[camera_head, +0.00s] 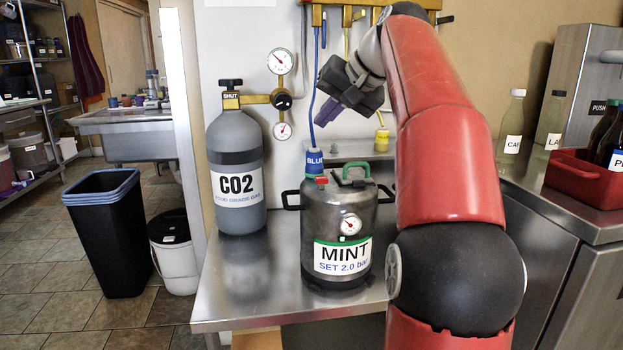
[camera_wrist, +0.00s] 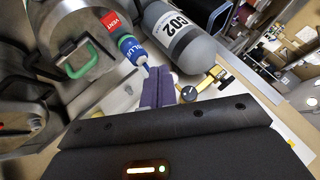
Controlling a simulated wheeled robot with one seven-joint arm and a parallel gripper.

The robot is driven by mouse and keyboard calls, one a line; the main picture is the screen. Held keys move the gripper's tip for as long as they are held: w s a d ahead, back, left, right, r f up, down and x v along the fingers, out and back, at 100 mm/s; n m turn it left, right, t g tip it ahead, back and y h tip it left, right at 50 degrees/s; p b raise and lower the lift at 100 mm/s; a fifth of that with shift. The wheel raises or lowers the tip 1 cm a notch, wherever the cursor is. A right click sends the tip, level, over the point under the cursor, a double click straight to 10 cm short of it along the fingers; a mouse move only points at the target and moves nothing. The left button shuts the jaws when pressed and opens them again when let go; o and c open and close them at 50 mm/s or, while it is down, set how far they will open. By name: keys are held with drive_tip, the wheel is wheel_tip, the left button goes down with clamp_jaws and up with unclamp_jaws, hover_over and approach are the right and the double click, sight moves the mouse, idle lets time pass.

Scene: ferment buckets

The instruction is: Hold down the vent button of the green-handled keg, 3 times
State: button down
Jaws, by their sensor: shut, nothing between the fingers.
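The keg (camera_head: 337,225) stands upright on the steel table, grey, labelled MINT, SET 2.0 bar, with a green handle (camera_head: 353,171). Its red vent button (camera_head: 321,180) is on the left of the lid. In the wrist view, the green handle (camera_wrist: 78,62) shows at upper left and the red button (camera_wrist: 111,19), marked VENT, is at the top. My gripper (camera_head: 326,114) has purple fingers, shut and empty. It hangs above the keg, clear of the button. The fingers also show in the wrist view (camera_wrist: 157,84).
A blue connector (camera_head: 315,162) on a blue hose stands close beside the button. A small gauge (camera_head: 350,225) is on the keg's front. The steel table (camera_head: 240,292) is bare at front left.

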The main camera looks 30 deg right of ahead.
sight(325, 180)
drive_tip(key=shift+f, duration=0.1)
wheel_tip(325, 180, down, 9)
drive_tip(key=b, duration=0.5)
idle(2.1)
drive_tip(key=shift+f+b, duration=0.25)
drive_tip(key=shift+b, duration=0.15)
drive_tip(key=shift+f+b, duration=0.45)
drive_tip(key=shift+f, duration=0.15)
idle(0.6)
drive_tip(key=shift+r+p, duration=1.05)
